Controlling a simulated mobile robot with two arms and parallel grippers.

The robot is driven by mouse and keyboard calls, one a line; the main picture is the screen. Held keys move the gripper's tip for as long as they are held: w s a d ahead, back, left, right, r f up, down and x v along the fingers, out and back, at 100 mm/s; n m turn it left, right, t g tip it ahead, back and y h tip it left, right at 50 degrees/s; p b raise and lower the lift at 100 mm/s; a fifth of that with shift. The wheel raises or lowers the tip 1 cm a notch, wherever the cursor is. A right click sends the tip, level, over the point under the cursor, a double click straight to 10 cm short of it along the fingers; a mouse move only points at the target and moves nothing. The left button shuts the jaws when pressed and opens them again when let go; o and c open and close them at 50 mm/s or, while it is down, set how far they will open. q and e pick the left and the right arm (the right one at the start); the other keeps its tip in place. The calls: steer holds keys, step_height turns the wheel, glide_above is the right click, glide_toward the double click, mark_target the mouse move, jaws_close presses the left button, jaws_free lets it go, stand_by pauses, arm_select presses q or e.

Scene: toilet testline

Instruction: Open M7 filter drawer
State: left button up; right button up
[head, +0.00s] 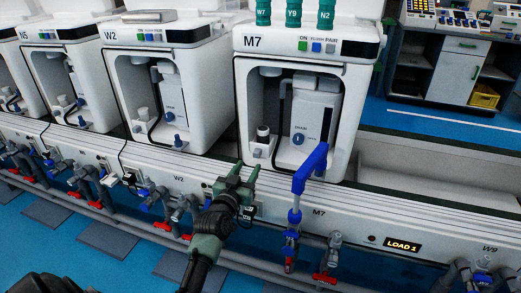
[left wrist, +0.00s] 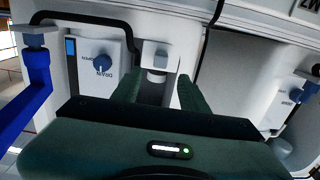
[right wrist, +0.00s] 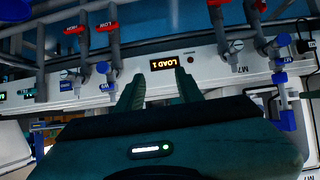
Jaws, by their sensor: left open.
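The M7 unit (head: 305,45) is a white toilet test machine with an open front recess. Low at the recess's left is a small white block with a dark-topped cylinder, which looks like the filter drawer (head: 260,151). My left gripper (head: 245,172) is open just in front of and below that block, apparently not touching it. In the left wrist view, which is upside down, the white block (left wrist: 160,54) shows beyond and between the spread green fingers (left wrist: 160,90). My right gripper (right wrist: 160,88) is open and empty, facing the lower rail by the LOAD 1 display (right wrist: 165,62).
A blue pipe handle (head: 310,168) stands in front of M7, right of my left gripper. A blue DRAIN knob (head: 298,139) is inside the recess. Unit W2 (head: 150,35) stands to the left. Pipes with red valves (head: 325,278) run along the rail's front.

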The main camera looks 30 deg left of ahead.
mark_target(256, 154)
arm_select(q)
steer(key=b+x, duration=0.2)
steer(key=x, duration=0.5)
steer(key=shift+w+a+r, duration=0.1)
steer(key=shift+w, duration=0.35)
arm_select(e)
steer(key=w+a+r+t+y, duration=0.1)
steer(key=w+r+t, duration=0.1)
steer(key=r, duration=0.3)
steer(key=w+a+r+t, duration=0.1)
steer(key=w+r+t, duration=0.1)
steer(key=r+t, duration=0.2)
steer(key=shift+w+a+r+y, duration=0.3)
steer(key=shift+r+y, duration=0.1)
steer(key=shift+r, duration=0.35)
arm_select(q)
steer(key=shift+c, duration=0.3)
steer(key=shift+a, duration=0.1)
jaws_close()
